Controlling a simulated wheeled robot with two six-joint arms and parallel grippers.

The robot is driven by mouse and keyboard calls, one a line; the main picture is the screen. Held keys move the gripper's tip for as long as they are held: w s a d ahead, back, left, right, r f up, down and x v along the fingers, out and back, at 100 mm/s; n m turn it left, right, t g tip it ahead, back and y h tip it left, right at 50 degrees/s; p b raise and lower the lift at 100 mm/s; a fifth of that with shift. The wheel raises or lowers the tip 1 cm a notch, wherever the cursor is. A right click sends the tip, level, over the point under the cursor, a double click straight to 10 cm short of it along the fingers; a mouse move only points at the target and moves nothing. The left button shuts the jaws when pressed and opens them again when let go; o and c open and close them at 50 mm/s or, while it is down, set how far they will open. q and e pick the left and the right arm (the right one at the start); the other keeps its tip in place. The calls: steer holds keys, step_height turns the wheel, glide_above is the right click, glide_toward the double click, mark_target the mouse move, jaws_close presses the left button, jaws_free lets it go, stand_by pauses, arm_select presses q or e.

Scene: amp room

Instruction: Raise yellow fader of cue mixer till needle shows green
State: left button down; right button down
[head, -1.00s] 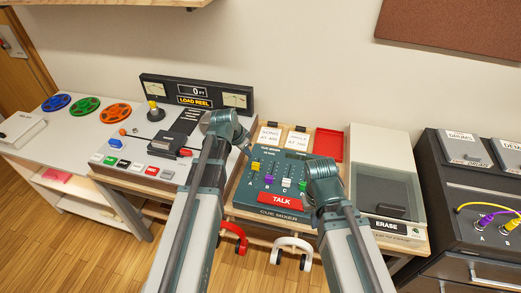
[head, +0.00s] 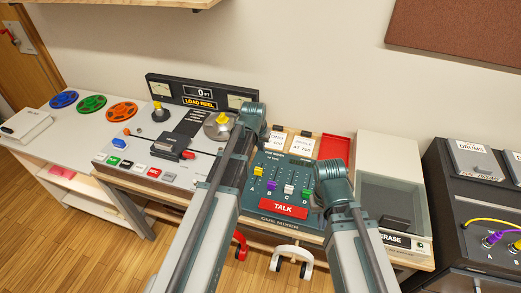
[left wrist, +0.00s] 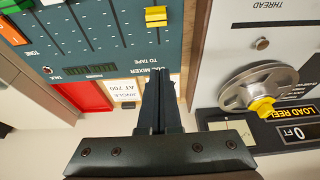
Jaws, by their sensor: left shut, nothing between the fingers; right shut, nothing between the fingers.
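The cue mixer (head: 250,214) is a teal panel with yellow, purple, white and green faders and a red TALK button. The yellow fader (head: 258,171) is the leftmost and highest-set; it also shows in the left wrist view (left wrist: 156,16). My left gripper (left wrist: 158,82) is shut and empty over the mixer's back edge, apart from the yellow cap. In the head view its wrist (head: 251,117) hides its fingers. My right gripper (head: 331,185) is at the mixer's right side, its fingers hidden. Two pale meters (head: 162,89) (head: 240,101) stand behind; their needles are too small to read.
A tape deck with a metal reel hub (head: 220,126) stands left of the mixer. Paper cards (head: 302,144) and a red tray (head: 334,146) lie behind it. A clear-lidded ERASE box (head: 392,205) stands to its right, close to my right arm.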

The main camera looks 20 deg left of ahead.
mark_target(259, 169)
arm_select(q)
steer(key=b+x, duration=0.8)
steer(key=x, duration=0.1)
steer(key=shift+f, duration=0.15)
steer(key=s, duration=0.1)
steer(key=s+r+p, duration=0.1)
steer(key=s, duration=0.1)
steer(key=shift+s+a, duration=0.1)
steer(key=shift+s, duration=0.45)
steer(key=shift+s, duration=0.9)
steer(key=shift+w, duration=0.1)
